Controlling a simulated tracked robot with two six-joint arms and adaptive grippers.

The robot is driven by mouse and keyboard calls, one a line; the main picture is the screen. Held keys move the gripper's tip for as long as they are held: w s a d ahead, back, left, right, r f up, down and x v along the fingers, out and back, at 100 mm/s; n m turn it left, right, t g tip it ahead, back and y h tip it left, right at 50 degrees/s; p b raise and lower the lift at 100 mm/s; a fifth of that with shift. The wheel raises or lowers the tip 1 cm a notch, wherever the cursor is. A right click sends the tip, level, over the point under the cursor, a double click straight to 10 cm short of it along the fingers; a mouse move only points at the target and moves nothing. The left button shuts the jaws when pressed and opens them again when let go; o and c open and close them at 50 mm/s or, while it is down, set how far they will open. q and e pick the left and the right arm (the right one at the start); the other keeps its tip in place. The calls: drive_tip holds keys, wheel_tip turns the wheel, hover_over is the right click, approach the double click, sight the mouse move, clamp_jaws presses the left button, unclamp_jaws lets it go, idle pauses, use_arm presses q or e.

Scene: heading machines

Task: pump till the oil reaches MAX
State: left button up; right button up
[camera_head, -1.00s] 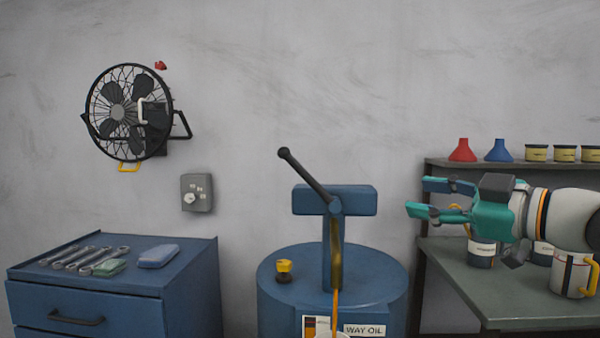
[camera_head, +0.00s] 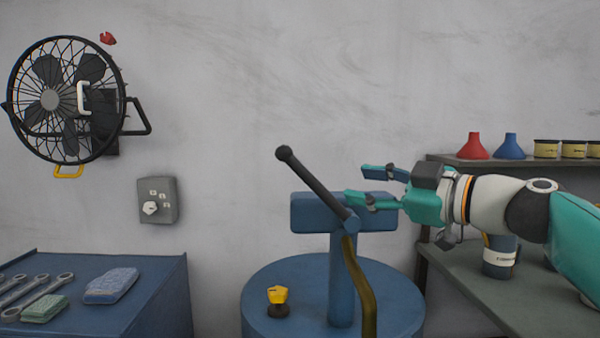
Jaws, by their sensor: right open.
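The blue way oil drum (camera_head: 255,318) stands at the lower middle, with a blue pump post (camera_head: 342,285) and crosshead (camera_head: 312,212) on it. The black pump handle (camera_head: 315,188) slants up to the left, ending in a round knob. A brownish-yellow hose (camera_head: 360,285) hangs from the pump head. My right gripper (camera_head: 356,182) is open and empty, its fingers pointing left, in front of the crosshead's right part and right of the handle. Any oil level mark or vessel under the hose is out of frame. My left gripper is not in view.
A yellow-capped fitting (camera_head: 278,297) sits on the drum top. A bench (camera_head: 460,268) at right holds a can (camera_head: 499,258); a shelf above has red (camera_head: 473,147) and blue funnels (camera_head: 510,147). A blue cabinet (camera_head: 150,290) with wrenches is at left; a fan (camera_head: 65,100) is on the wall.

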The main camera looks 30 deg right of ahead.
sight(309, 174)
drive_tip(key=p+x, duration=0.1)
drive_tip(key=x, duration=0.3)
drive_tip(key=p+x, duration=0.2)
drive_tip(key=x, duration=0.3)
drive_tip(key=p+x, duration=0.1)
drive_tip(key=x, duration=0.3)
drive_tip(key=shift+w+d+p, duration=0.25)
drive_tip(key=shift+d+p, duration=0.05)
drive_tip(key=shift+p, duration=0.1)
drive_tip(key=shift+w, duration=0.5)
clamp_jaws()
